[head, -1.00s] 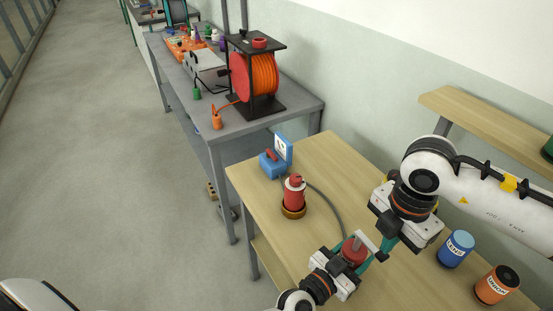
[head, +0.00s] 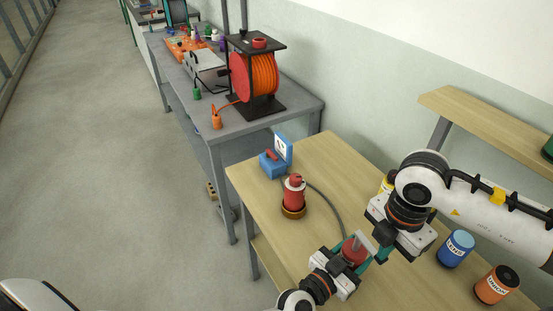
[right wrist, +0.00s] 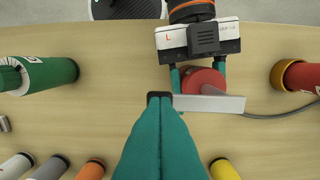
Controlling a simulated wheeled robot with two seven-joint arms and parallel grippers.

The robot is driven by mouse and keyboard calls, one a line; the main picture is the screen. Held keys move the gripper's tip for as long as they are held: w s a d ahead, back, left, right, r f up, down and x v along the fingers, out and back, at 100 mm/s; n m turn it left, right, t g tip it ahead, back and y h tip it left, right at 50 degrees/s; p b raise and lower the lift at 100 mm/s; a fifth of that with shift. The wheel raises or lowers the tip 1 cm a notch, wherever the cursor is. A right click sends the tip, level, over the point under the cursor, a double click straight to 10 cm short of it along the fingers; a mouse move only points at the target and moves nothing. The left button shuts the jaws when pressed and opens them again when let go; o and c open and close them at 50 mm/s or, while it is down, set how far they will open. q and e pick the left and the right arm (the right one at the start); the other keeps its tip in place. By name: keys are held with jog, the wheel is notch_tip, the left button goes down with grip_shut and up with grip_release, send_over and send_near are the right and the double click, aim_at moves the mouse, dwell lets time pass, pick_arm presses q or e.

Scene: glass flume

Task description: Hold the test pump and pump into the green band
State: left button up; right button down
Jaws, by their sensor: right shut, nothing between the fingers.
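The test pump (head: 352,252) is a red body with a grey bar handle (head: 362,241) on top, standing on the wooden bench. My left gripper (head: 356,254) is closed around the red body, one teal finger on each side; this also shows in the right wrist view (right wrist: 200,82). My right gripper (head: 380,257) is shut and empty, its fingertips (right wrist: 160,98) at one end of the grey handle. A blue gauge box (head: 273,164) with a raised dial stands at the bench's far end; its green band and needle are too small to read.
A red cylinder in a brown ring (head: 293,197) stands between gauge and pump, near a grey hose (head: 328,199). A blue jar (head: 456,249) and an orange jar (head: 496,285) stand at right.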

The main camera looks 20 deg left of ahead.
jog(key=shift+f, duration=0.45)
jog(key=shift+r, duration=1.7)
jog(key=shift+f, duration=0.1)
dwell(0.8)
dwell(1.3)
dwell(2.2)
jog(key=shift+f, duration=1.65)
jog(key=shift+r, duration=1.75)
